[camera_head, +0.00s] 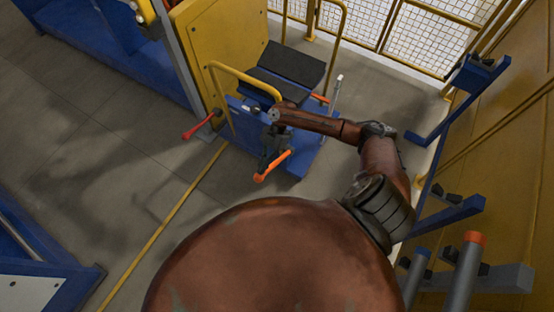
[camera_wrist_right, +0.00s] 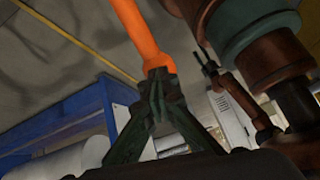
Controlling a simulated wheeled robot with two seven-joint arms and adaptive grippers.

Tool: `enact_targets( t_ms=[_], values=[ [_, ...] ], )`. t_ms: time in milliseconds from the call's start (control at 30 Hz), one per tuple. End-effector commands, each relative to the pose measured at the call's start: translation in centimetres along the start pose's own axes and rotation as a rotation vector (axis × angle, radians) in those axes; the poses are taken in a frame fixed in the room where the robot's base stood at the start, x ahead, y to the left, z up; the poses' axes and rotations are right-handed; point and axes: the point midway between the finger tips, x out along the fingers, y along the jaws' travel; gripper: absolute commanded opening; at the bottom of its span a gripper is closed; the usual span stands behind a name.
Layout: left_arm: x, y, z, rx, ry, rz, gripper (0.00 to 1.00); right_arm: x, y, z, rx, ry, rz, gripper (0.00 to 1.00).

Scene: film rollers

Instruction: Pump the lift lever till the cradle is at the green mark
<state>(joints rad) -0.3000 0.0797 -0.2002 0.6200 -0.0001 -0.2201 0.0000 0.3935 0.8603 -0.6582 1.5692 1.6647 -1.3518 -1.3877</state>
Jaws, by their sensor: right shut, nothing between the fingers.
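The lift cart (camera_head: 302,160) stands at the top centre of the head view, with a blue base. Its black cradle (camera_head: 297,62) sits above the base. An orange-gripped lever (camera_head: 273,166) sticks out on the near side. My right gripper (camera_head: 271,150) is at this lever, fingers shut. In the right wrist view the shut fingertips (camera_wrist_right: 159,76) meet or overlap the end of the orange grip (camera_wrist_right: 140,32); whether they touch it I cannot tell. A thin pale post (camera_head: 334,93) stands beside the cradle. I cannot make out a green mark. My left gripper is out of view.
A red-handled lever (camera_head: 202,125) sticks out to the left of the cart. A yellow panel (camera_head: 220,45) and yellow rail stand behind it. A mesh fence (camera_head: 420,35) closes the back. Blue rack arms (camera_head: 450,215) line the right wall.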

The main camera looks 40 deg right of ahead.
Motion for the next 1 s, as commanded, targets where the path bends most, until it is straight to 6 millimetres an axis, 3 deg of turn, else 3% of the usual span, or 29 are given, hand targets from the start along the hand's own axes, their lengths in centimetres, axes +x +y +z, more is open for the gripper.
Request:
enact_targets(
  t_ms=[33, 300, 733, 1000],
  values=[
    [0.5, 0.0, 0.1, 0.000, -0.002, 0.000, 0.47, 1.4, -0.2, 0.3, 0.003, 0.002, -0.006, 0.00],
    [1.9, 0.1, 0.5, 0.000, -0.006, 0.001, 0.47, 5.2, -0.2, 0.7, 0.003, 0.001, -0.007, 0.00],
    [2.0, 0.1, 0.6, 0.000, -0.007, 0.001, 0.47, 5.7, -0.1, 0.7, 0.003, 0.001, -0.005, 0.00],
    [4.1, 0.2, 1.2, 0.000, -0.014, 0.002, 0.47, 9.4, 0.0, 1.8, 0.004, 0.002, -0.007, 0.00]
  ],
)
